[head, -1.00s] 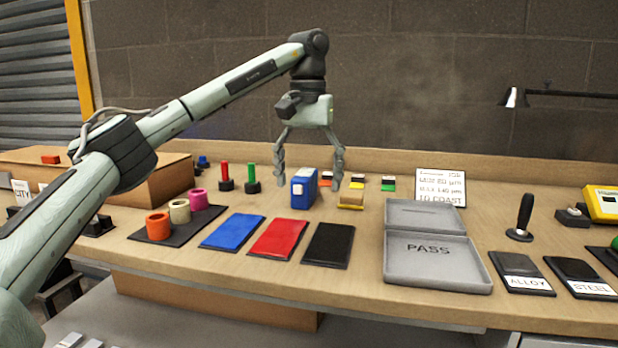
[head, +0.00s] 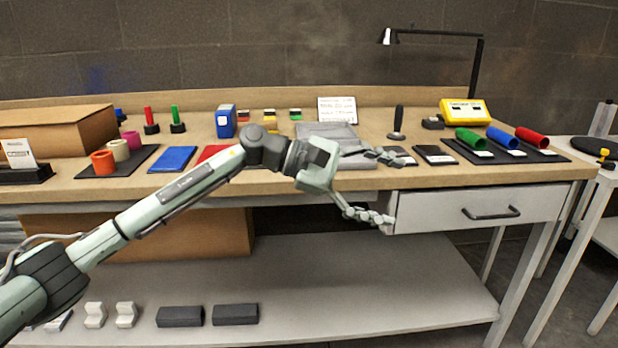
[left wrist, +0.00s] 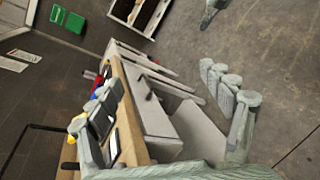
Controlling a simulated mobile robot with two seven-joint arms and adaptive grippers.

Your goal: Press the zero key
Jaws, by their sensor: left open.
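A yellow instrument box (head: 466,112) with a pale panel on its top stands toward the back right of the bench. No zero key can be made out on it at this size. My left gripper (head: 391,188) is open and empty, reaching right at the bench's front edge above the drawer. It is apart from the yellow box, in front and to the left of it. Its spread fingers also show in the left wrist view (left wrist: 165,80).
A black-handled stamp (head: 398,122) and a small black block (head: 433,122) stand left of the yellow box. Green, blue and red tubes (head: 502,138) lie on a dark mat before it. A lamp (head: 478,68) rises behind. My arm partly covers the grey PASS tray (head: 340,131).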

